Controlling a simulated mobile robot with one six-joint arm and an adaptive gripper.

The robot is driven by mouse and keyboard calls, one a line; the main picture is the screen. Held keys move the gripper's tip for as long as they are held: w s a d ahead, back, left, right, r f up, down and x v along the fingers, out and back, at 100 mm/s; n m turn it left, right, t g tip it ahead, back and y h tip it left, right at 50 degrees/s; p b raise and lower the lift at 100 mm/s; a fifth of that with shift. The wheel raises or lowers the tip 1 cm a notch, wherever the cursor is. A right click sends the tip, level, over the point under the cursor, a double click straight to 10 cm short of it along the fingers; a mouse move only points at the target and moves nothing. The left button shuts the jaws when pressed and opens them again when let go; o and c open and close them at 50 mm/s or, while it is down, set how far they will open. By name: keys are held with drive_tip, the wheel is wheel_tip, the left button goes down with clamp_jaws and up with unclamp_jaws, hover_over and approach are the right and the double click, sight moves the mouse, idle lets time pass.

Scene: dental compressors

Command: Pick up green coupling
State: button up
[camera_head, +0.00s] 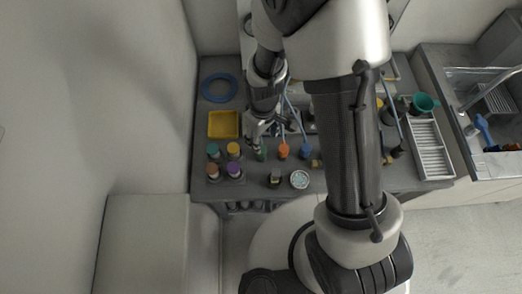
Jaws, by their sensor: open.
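A small dark green coupling (262,154) stands on the grey bench top, left of an orange coupling (283,151) and a blue coupling (305,151). My gripper (259,139) points down right over the green coupling and partly covers its top. Its fingers are apart, and the green coupling lies beneath or between the fingertips; I cannot tell which at this size. The green coupling appears upright on the bench.
A small round dish (299,180) is in front. A sink (487,131) is at right.

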sight(262, 148)
wheel_tip(262, 148, down, 4)
drive_tip(key=shift+r+b, duration=0.15)
drive_tip(key=shift+b, duration=0.15)
drive_tip(key=shift+a+f+b, duration=0.2)
drive_tip(key=shift+f+b, duration=0.2)
drive_tip(key=shift+f, duration=0.95)
drive_tip(key=shift+a+f+b, duration=0.15)
drive_tip(key=shift+f+b, duration=0.25)
drive_tip(key=shift+f, duration=0.9)
drive_tip(key=shift+c, duration=0.2)
drive_tip(key=c, duration=1.1)
drive_tip(key=shift+r, duration=0.1)
drive_tip(key=shift+c, duration=0.2)
